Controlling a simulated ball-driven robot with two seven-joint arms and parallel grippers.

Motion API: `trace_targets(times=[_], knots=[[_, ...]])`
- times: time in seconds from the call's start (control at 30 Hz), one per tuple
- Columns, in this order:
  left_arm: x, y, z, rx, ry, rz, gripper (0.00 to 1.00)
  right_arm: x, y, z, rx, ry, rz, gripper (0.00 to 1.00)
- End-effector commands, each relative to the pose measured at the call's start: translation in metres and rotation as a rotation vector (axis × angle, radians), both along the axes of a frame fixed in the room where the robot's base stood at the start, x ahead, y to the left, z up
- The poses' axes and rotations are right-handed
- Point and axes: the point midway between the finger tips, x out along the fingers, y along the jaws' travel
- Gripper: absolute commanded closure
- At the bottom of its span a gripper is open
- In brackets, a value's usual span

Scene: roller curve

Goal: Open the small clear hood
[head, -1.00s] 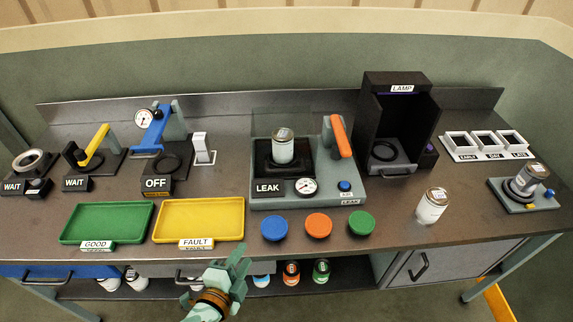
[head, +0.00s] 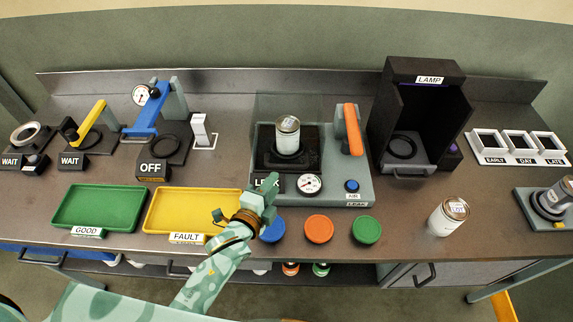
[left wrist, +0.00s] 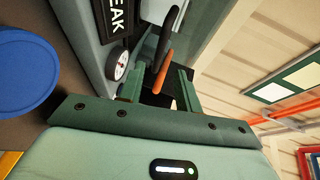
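The leak station (head: 345,185) stands mid-bench with a silver-lidded white can (head: 287,137) on its black bed. Faint clear panes of the small hood (head: 282,106) show around and behind the can; their outline is too faint to tell how the hood sits. My left gripper (head: 269,184) is in front of the station's LEAK label and partly covers it. In the left wrist view its two fingers (left wrist: 160,82) are apart with nothing held between them. A black bar and an orange bar (left wrist: 162,72) show beyond them. My right gripper is in neither view.
An orange lever (head: 353,130) stands right of the can, with a gauge (head: 309,184) and blue AIR button (head: 351,186) in front. Blue, orange (head: 319,228) and green discs lie at the front. A yellow tray (head: 190,208) is left, the dark lamp booth (head: 410,110) right.

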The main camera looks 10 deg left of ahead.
Motion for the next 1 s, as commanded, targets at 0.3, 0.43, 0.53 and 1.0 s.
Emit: trace_targets(times=[0.3, 0.43, 0.53, 1.0], knots=[[0.067, -0.018, -0.014, -0.001, 0.000, 0.000, 0.66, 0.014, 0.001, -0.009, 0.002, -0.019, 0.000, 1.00], [0.079, -0.021, -0.017, -0.001, 0.001, 0.000, 0.66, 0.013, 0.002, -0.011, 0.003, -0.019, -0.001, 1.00], [0.084, -0.023, -0.017, 0.000, 0.000, 0.000, 0.66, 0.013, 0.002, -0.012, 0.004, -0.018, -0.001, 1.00], [0.084, -0.023, -0.017, 0.000, 0.001, 0.000, 1.00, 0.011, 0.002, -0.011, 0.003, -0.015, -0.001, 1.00]])
